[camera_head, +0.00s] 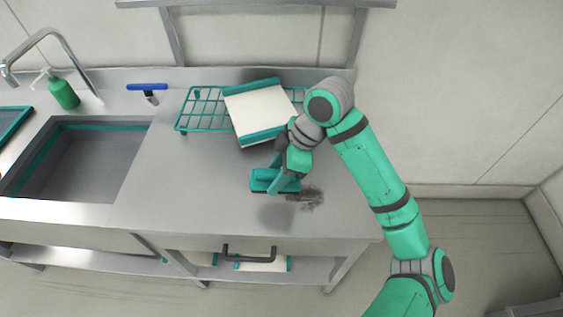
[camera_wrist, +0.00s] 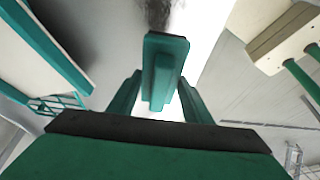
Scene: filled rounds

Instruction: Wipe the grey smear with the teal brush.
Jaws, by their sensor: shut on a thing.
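The teal brush (camera_head: 265,180) is in my gripper (camera_head: 281,176), low over the steel counter, just left of the grey smear. My gripper is shut on the brush. In the wrist view the brush (camera_wrist: 165,60) stands between the two fingers of my gripper (camera_wrist: 160,95). The grey smear (camera_head: 308,197) is a dark, ragged patch near the counter's front right part. It also shows in the wrist view (camera_wrist: 157,12), beyond the brush's far end. I cannot tell whether the brush touches the counter.
A teal wire rack (camera_head: 190,122) stands at the back of the counter (camera_head: 190,190). A white board with teal edges (camera_head: 262,108) leans on it. A sink (camera_head: 85,155), a green bottle (camera_head: 64,93) and a blue-handled tool (camera_head: 147,87) are left. The front left counter is clear.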

